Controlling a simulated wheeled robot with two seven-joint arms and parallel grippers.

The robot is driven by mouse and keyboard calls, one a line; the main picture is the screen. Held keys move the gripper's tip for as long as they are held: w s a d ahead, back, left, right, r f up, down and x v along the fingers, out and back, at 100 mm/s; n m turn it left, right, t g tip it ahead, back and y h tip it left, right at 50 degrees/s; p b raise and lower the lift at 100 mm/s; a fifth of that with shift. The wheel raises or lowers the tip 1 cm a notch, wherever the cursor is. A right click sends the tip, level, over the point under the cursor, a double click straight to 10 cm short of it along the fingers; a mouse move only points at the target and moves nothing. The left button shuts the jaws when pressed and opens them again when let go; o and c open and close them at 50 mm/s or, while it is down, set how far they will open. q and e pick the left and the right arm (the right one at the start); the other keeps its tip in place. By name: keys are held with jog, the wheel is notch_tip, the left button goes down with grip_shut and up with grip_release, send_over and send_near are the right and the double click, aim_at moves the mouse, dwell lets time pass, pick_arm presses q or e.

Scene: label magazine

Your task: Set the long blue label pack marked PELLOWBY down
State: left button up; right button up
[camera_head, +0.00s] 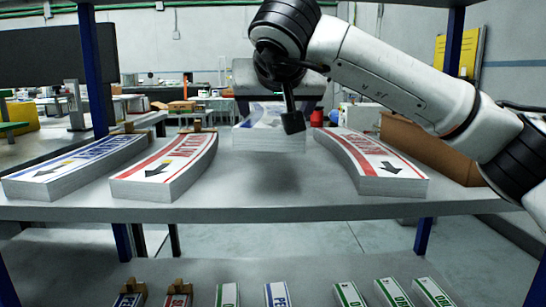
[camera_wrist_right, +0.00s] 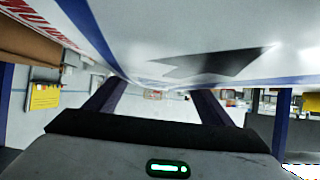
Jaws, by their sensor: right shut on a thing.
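My right gripper (camera_head: 291,118) reaches in from the right over the upper shelf and is shut on a long pack (camera_head: 268,141). The pack is seen end-on in the head view, with a white stacked end and a bluish top. A dark shadow lies on the shelf below and in front of it, so it seems held above the surface. In the right wrist view the same pack (camera_wrist_right: 150,35) fills the top, white with blue edge bands and a black arrow. Its name is not readable. My left gripper is not in view.
On the upper shelf (camera_head: 230,208), a blue pack (camera_head: 75,165) and a red pack (camera_head: 165,168) lie left, another red pack (camera_head: 375,163) right. Bare shelf lies between the red packs. Several small packs (camera_head: 277,294) are on the lower shelf. Blue posts (camera_head: 92,70) frame the rack.

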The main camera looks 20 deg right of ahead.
aim_at(275, 162)
jog(key=shift+f, duration=0.9)
notch_tip(275, 162, down, 4)
jog(key=shift+r+b, duration=0.1)
jog(key=shift+b, duration=1.05)
jog(key=shift+f, duration=0.35)
jog(key=shift+r, duration=0.1)
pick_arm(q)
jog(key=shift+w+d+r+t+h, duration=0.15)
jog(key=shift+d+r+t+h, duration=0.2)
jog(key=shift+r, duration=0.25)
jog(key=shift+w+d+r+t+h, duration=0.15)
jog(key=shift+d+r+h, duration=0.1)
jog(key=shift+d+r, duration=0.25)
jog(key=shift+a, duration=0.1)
pick_arm(e)
jog(key=o, duration=1.6)
jog(key=shift+f, duration=0.3)
jog(key=shift+c, duration=0.2)
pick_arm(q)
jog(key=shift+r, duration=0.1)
pick_arm(e)
jog(key=shift+r, duration=0.15)
